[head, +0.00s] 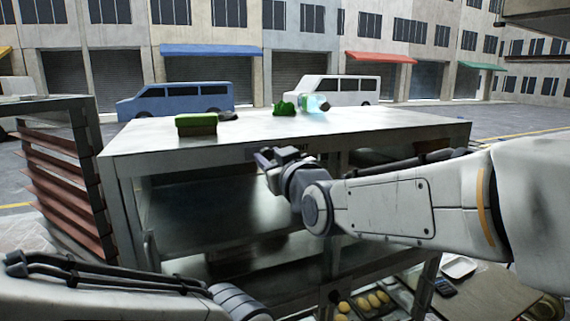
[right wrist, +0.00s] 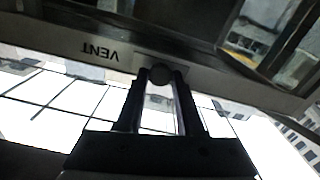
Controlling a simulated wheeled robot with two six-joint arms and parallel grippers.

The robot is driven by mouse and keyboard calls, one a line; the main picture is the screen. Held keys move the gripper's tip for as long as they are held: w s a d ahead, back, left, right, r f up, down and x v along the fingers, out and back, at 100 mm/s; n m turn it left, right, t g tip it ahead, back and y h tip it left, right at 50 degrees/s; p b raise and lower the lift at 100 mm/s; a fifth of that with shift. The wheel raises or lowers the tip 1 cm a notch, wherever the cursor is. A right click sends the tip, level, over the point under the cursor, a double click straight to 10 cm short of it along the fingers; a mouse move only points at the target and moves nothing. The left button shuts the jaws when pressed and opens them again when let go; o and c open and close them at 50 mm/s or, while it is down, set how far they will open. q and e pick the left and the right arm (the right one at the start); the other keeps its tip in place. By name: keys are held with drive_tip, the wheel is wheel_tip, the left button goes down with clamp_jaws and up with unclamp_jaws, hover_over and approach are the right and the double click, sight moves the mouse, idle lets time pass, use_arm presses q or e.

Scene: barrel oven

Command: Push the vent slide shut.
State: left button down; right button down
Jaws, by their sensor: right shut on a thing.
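My right gripper (head: 264,160) is at the front top edge of the metal oven cabinet (head: 370,125). In the right wrist view its two fingers (right wrist: 160,82) are closed around a round dark knob (right wrist: 160,75) of the vent slide. The knob sits on the oven's front rail, beside the printed word VENT (right wrist: 100,50), which appears upside down there. In the head view the gripper and its wrist hide the knob, and how far the slide is open cannot be told. My left arm crosses the lower left of the head view; its gripper is out of frame.
On the oven top lie a green block (head: 197,124), a green item (head: 285,108) and a clear bottle (head: 316,103). A rack of reddish trays (head: 62,170) stands at left. At lower right are a white tray (head: 459,266) and a dark device (head: 444,287).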

drive_tip(key=shift+w+d, duration=0.1)
drive_tip(key=shift+d, duration=0.05)
drive_tip(key=c, duration=0.5)
unclamp_jaws()
drive_tip(key=shift+d, duration=0.2)
drive_tip(key=shift+a, duration=0.2)
